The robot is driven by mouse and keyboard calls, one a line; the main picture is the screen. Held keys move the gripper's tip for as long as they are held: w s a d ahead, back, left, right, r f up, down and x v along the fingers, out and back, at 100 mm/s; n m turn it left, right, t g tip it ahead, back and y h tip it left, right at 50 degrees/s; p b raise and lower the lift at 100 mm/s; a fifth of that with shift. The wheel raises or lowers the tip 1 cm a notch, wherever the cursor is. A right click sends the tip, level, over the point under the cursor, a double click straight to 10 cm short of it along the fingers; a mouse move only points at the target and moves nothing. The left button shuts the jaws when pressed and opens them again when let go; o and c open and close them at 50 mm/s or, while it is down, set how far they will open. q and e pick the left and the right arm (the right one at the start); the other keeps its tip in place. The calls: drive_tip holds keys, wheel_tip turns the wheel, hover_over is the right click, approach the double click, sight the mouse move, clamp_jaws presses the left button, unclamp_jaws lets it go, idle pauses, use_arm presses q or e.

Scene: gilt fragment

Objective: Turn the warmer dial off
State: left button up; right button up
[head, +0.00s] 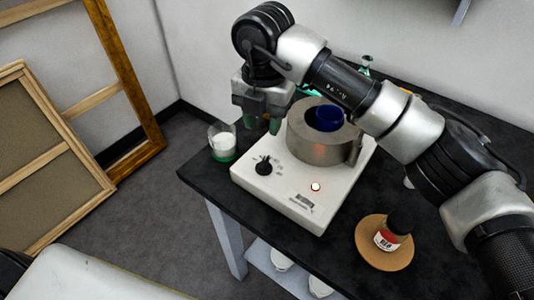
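The warmer is a white box (240,180) on the black table, with a round grey metal heater (310,151) on top holding a dark blue cup (329,118). The black dial (264,166) is on the warmer's top at the front left, with small marks around it. My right gripper (262,123) points down above and behind the dial, left of the heater. Its two fingertips are apart with nothing seen between them; it is not touching the dial. My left gripper is not in view.
A glass beaker (222,142) with white and green contents stands left of the warmer, close to my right gripper. A dark bottle with a red label (388,236) stands on a round cork mat (370,253) at the right. Wooden frames (130,85) lean at the left wall.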

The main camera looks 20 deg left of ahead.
sight(265, 160)
wheel_tip(265, 160, down, 11)
drive_tip(key=shift+r+p, duration=0.15)
drive_tip(key=shift+p, duration=0.5)
clamp_jaws()
